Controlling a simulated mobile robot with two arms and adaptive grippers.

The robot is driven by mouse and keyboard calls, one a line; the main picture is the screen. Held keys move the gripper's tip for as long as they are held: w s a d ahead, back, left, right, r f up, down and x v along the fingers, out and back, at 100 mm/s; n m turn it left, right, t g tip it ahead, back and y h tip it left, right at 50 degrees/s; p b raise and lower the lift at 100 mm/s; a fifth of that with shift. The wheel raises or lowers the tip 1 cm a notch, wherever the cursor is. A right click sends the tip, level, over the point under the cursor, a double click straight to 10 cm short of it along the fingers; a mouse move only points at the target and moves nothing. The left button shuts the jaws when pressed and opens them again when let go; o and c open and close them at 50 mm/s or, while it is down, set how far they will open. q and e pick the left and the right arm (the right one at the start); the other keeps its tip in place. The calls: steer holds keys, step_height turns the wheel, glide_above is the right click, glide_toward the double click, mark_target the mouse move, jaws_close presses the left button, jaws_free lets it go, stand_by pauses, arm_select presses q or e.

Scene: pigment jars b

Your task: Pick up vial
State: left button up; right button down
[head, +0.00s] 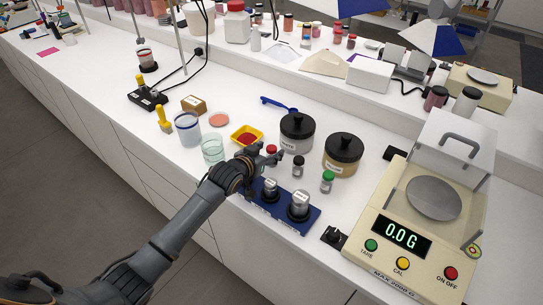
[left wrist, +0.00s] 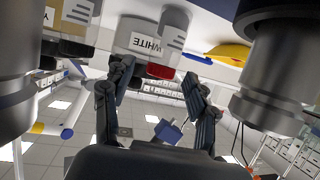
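Several small vials stand on the white bench. A red-capped vial (head: 271,149) is just beyond my left gripper (head: 268,158), which partly hides it. A black-capped vial (head: 298,167) and a green-capped vial (head: 327,182) stand to the right. In the left wrist view, which is upside down, my left gripper (left wrist: 160,100) has its two fingers wide apart with nothing between them. The red-capped vial (left wrist: 161,71) shows beyond the fingers, roughly between them. A dark-capped vial (left wrist: 75,18) shows at the upper left. My right gripper is not in view.
A blue holder (head: 262,211) with two grey metal pieces lies close below my gripper. Black-lidded jars (head: 297,138) (head: 341,160) stand behind the vials. A yellow tray (head: 237,139) of red powder and a glass beaker (head: 212,152) are left; a balance (head: 395,235) is right.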

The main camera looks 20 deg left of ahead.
arm_select(q)
jaws_close()
steer(key=shift+r, duration=0.1)
steer(key=shift+r+b, duration=0.4)
steer(key=shift+r, duration=0.15)
steer(key=s+d+r+b, duration=0.3)
steer(key=s+d+r, duration=0.2)
steer(key=s+r, duration=0.6)
steer(key=shift+s+d+r, duration=0.15)
steer(key=shift+s+r, duration=0.25)
steer(key=shift+s, duration=0.6)
